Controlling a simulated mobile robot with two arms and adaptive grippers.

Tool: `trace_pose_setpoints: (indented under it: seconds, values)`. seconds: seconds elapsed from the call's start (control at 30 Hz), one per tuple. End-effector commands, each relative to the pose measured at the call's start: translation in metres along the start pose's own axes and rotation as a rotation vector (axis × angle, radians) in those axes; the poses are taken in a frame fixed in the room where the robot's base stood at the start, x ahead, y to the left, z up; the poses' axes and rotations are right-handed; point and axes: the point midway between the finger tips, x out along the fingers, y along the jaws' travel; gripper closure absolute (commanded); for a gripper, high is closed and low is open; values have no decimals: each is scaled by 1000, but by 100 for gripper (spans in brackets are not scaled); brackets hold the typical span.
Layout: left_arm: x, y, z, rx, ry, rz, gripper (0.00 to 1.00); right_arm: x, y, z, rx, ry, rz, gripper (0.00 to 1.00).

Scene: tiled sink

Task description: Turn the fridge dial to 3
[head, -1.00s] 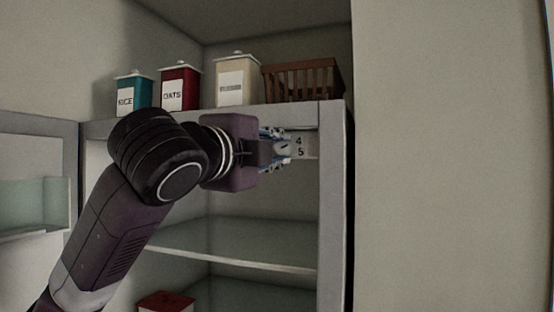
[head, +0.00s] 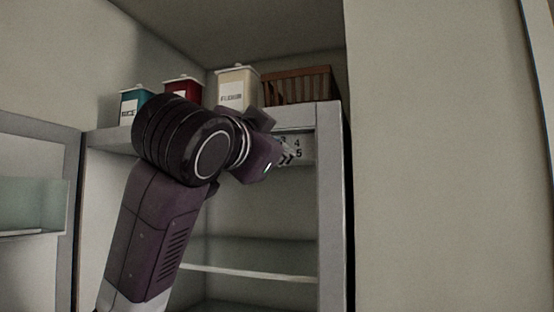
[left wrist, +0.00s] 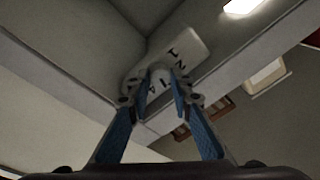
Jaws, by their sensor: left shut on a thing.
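The fridge dial panel (head: 301,143) is a pale plate under the fridge's top edge. In the head view the figures 4 and 5 show on it, with a partly seen 3. In the left wrist view the panel (left wrist: 187,45) shows a 1 and other figures around the dial knob (left wrist: 158,71). My left gripper (head: 286,157) is shut on the dial, with its blue fingers (left wrist: 157,80) on either side of the knob. Its wrist is tilted. In the head view my gripper hides the knob, and its pointer setting cannot be told. My right gripper is not in view.
A teal canister (head: 133,105), a red canister (head: 183,91), a cream canister (head: 237,87) and a brown basket (head: 300,86) stand on top of the fridge. The open fridge door (head: 37,145) is at the left. A shelf (head: 250,270) lies below my arm.

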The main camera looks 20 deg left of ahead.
Motion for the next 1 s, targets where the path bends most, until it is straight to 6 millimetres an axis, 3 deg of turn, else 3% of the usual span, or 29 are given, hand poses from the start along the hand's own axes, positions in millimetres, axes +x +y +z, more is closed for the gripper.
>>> trace_pose_setpoints:
  seconds: [0.4, 0.97, 1.0]
  values:
    - [0, 0, 0, -194, -14, -19, 100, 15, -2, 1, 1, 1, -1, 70]
    - [0, 0, -1, -221, -17, -23, 100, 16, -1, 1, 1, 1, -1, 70]
    - [0, 0, -1, -221, -17, -23, 77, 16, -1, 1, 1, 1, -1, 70]
